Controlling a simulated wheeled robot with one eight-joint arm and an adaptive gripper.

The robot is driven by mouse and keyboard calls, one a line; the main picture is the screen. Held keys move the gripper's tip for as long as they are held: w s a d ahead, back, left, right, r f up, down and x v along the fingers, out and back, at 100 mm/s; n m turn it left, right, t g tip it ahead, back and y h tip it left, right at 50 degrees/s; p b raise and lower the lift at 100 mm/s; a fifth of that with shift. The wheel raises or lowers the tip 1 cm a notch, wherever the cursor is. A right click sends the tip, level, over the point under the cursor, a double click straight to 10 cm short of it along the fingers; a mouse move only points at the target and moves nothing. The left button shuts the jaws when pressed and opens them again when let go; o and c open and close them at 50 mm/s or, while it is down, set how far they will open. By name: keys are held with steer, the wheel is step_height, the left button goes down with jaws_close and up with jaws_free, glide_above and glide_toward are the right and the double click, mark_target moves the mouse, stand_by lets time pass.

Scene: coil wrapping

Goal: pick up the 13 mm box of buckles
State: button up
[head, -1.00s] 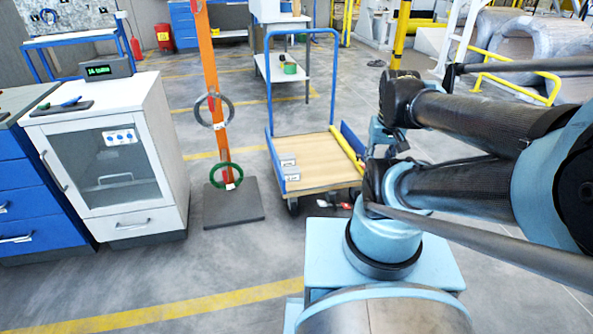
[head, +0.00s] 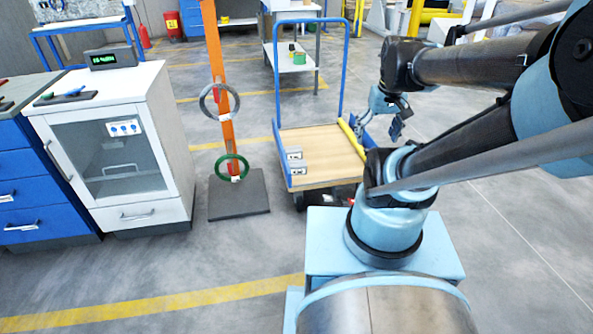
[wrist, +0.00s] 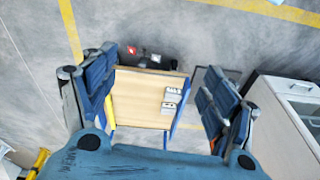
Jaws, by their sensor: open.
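Two small light boxes with dark markings lie on the wooden deck of the blue cart, along its left side in the head view: a far box (head: 294,154) and a near box (head: 299,168). The wrist view shows them too, one box (wrist: 173,93) just above the other box (wrist: 168,108). Their labels are too small to read, so I cannot tell which is the 13 mm one. My gripper (head: 380,128) is open and empty, off the cart's right side in the head view. In the wrist view its fingers (wrist: 158,88) stand wide apart, with the cart between them farther off.
The cart deck (head: 325,160) has a blue push handle (head: 311,22) and a yellow bar (head: 351,138) at its right. An orange post (head: 222,100) with hanging rings stands left of it. A white cabinet (head: 115,150) is farther left. Floor right of the cart is open.

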steer(key=w+a+r+n+g+y, duration=0.1)
steer(key=w+a+n, duration=0.25)
steer(key=w, duration=0.85)
steer(key=w+a+r+n+y, duration=0.1)
steer(key=w+a+n, duration=0.25)
steer(key=w, duration=0.85)
steer(key=n+g+y, duration=0.2)
steer(key=n, duration=0.9)
glide_above(299, 163)
steer(key=w+d, duration=0.1)
steer(key=d, duration=0.4)
step_height(299, 163, down, 38)
steer(key=x, duration=1.2)
steer(key=shift+w, duration=0.3)
steer(key=shift+d+x, duration=0.1)
steer(key=shift+x, duration=1.25)
steer(key=shift+d+x, duration=0.15)
steer(key=shift+x, duration=1.15)
steer(key=c, duration=1.5)
